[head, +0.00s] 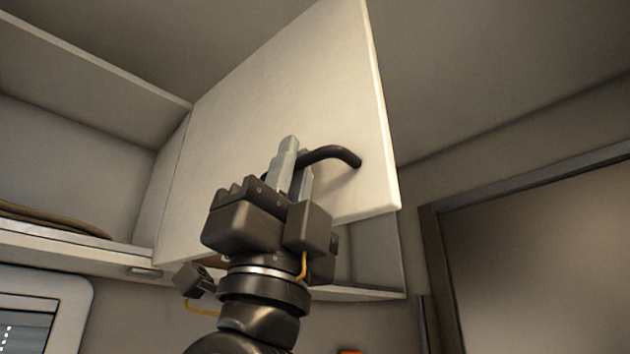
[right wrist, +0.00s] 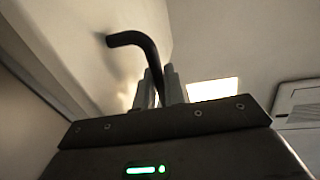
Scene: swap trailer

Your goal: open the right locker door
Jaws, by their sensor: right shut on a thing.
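The right locker door (head: 290,90) is a cream panel in the head view. It stands open, swung out from the overhead locker. Its dark curved handle (head: 335,154) is near the lower right corner of the door. My right gripper (head: 292,168) is at the handle, with its two fingers on either side of the handle bar and shut on it. In the right wrist view the handle (right wrist: 135,40) runs down from the door (right wrist: 80,40) to between the fingertips (right wrist: 159,80). My left gripper is in neither view.
An open locker compartment (head: 70,150) at left holds a brown coiled item (head: 50,220) on its shelf. A white-framed window or screen (head: 45,300) is below it. A dark-framed doorway panel (head: 540,260) is at right. The ceiling (head: 490,70) is close above the door.

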